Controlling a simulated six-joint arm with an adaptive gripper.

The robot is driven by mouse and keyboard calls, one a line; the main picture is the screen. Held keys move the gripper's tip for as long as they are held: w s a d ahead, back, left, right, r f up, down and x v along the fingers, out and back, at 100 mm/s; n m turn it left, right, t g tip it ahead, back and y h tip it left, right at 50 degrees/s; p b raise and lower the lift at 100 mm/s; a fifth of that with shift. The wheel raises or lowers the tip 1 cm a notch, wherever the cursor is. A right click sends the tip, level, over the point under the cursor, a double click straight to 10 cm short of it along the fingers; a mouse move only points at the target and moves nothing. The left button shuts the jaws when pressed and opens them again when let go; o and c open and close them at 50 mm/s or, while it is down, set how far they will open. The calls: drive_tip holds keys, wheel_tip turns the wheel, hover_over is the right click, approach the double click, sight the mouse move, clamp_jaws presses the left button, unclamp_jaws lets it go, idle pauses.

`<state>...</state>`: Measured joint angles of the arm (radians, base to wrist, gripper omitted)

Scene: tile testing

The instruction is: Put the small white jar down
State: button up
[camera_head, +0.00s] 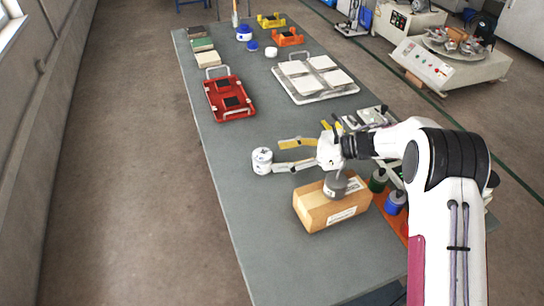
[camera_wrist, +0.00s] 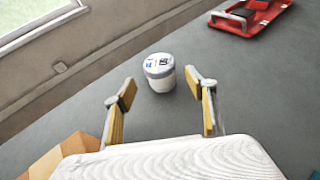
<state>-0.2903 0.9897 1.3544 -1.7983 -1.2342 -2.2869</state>
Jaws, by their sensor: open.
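The small white jar (camera_head: 262,161) stands upright on the grey table, left of my gripper (camera_head: 277,157). In the wrist view the jar (camera_wrist: 159,80) shows a printed lid and lies just beyond the fingertips, roughly between their lines. My gripper is open and empty, its two yellow-padded fingers spread wide and pointing at the jar. A gap shows between the jar and both fingers in the wrist view. In the head view the nearer finger's tip looks very close to the jar's side.
A red tray (camera_head: 238,114) and a white tile tray (camera_head: 292,88) lie farther back. The table left of the box is clear up to its edge.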

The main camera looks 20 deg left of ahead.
drive_tip(key=shift+v, duration=2.6)
